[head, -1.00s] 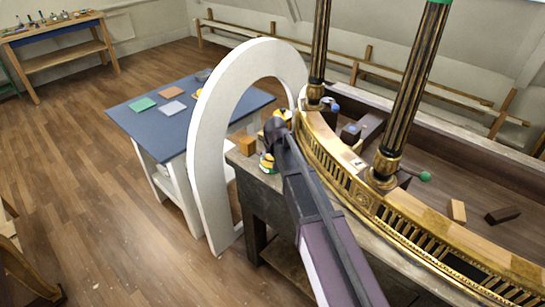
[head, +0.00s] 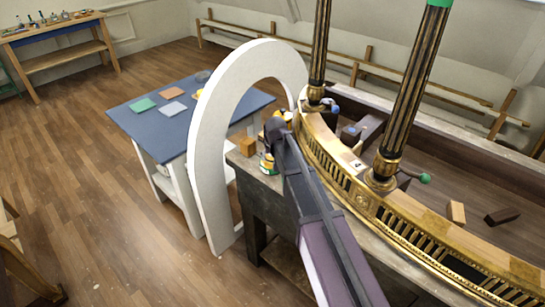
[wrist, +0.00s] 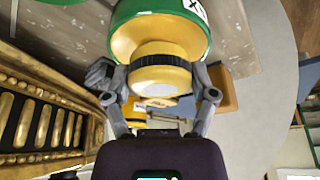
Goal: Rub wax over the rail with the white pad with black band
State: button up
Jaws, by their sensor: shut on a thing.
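In the wrist view my gripper (wrist: 160,95) is shut on a round pad (wrist: 162,78) with a black band; its face looks yellow rather than white. The pad is in front of the open mouth of a green tin (wrist: 203,45) with a yellow inside and a white label. I cannot tell whether pad and tin touch. The gilt rail (wrist: 45,125) is at the left of the wrist view, apart from the pad. In the head view the curved rail (head: 400,220) runs right of my gripper (head: 274,128); the pad is hidden there.
A white arch (head: 215,130) stands left of my arm. An orange block (head: 247,146) sits beside the gripper. Dark fluted columns (head: 408,95) rise from the rail. A blue-topped table (head: 145,125) holds coloured pads. Loose blocks (head: 456,212) lie behind the rail.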

jog(key=shift+r+p, duration=3)
jog(key=shift+r, duration=0.2)
notch_tip(320, 180, up, 9)
jog(key=p, duration=0.9)
jog(key=shift+r, duration=0.15)
